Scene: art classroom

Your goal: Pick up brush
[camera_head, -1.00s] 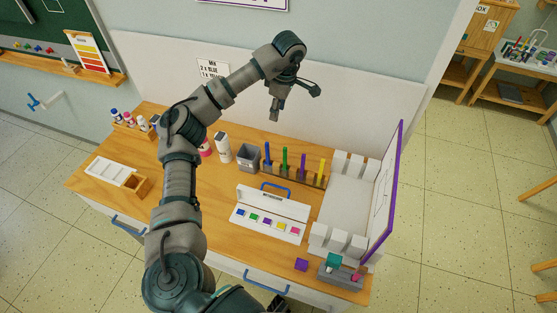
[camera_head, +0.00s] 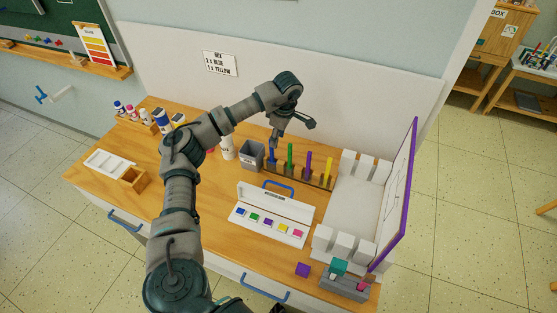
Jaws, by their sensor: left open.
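Several coloured upright sticks, which look like the brushes, stand in a wooden rack (camera_head: 300,177) at the back of the desk. They are a blue one (camera_head: 271,158), a green one (camera_head: 290,157), a purple one (camera_head: 307,164) and a yellow one (camera_head: 327,171). My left gripper (camera_head: 291,134) is open with its fingers spread, just above the blue one. One finger overlaps the blue one's top in the picture; I cannot tell if they touch. A small dark part at the bottom edge may be my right gripper (camera_head: 277,308); its jaws cannot be made out.
A grey cup (camera_head: 252,154) stands left of the rack. An open watercolour box (camera_head: 273,215) lies in front. A white stand with a purple-edged board (camera_head: 399,205) is at the right. Bottles (camera_head: 227,148) stand behind my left arm.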

